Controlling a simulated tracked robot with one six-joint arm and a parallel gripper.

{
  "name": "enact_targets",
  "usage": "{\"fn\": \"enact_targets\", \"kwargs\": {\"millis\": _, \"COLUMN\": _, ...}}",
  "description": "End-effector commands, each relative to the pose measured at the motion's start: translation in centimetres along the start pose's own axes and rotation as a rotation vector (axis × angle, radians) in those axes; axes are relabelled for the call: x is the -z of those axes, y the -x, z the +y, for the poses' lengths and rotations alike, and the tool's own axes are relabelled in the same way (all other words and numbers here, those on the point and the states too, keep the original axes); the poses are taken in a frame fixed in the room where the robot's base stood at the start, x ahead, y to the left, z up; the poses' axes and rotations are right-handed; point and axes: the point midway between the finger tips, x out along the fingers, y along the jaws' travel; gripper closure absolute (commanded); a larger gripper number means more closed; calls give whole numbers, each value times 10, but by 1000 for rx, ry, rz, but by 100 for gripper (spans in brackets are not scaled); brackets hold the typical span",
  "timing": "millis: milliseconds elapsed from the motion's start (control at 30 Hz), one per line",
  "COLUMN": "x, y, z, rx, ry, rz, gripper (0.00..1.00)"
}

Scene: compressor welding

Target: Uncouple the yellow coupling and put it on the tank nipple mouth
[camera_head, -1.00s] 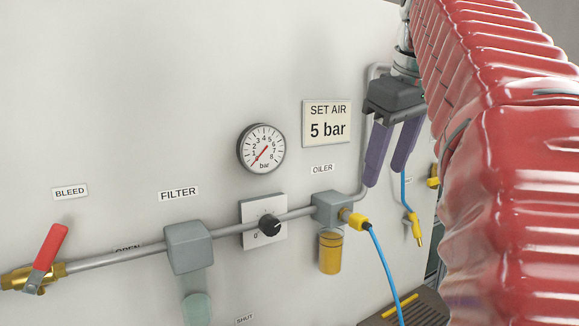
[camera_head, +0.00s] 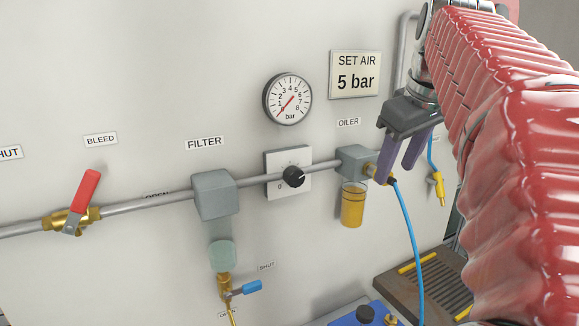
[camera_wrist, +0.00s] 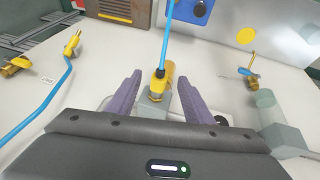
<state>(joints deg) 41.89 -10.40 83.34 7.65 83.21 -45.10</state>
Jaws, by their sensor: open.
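The yellow coupling (camera_wrist: 167,73) sits on the outlet of the grey oiler block (camera_head: 355,160), with a blue hose (camera_head: 408,225) running from its end. In the head view a finger hides most of the coupling. My gripper (camera_head: 396,176) is open, its two purple fingers at the coupling. In the wrist view the fingers (camera_wrist: 158,77) stand on either side of the coupling, with gaps visible. I cannot pick out the tank nipple mouth with certainty.
A yellow bowl (camera_head: 352,205) hangs below the oiler. The regulator knob (camera_head: 293,177), gauge (camera_head: 287,99) and filter (camera_head: 213,195) are to the left. A yellow tool (camera_head: 438,188) on a blue hose hangs at right. A slatted brown bench (camera_head: 425,270) is below.

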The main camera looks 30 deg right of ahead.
Motion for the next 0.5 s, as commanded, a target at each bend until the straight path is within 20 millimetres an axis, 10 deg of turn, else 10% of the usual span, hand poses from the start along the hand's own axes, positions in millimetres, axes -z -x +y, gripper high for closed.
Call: {"fn": "enact_targets", "kwargs": {"millis": 500, "x": 0, "y": -27, "z": 0, "rx": -1, "ry": 0, "rz": 1, "gripper": 53}}
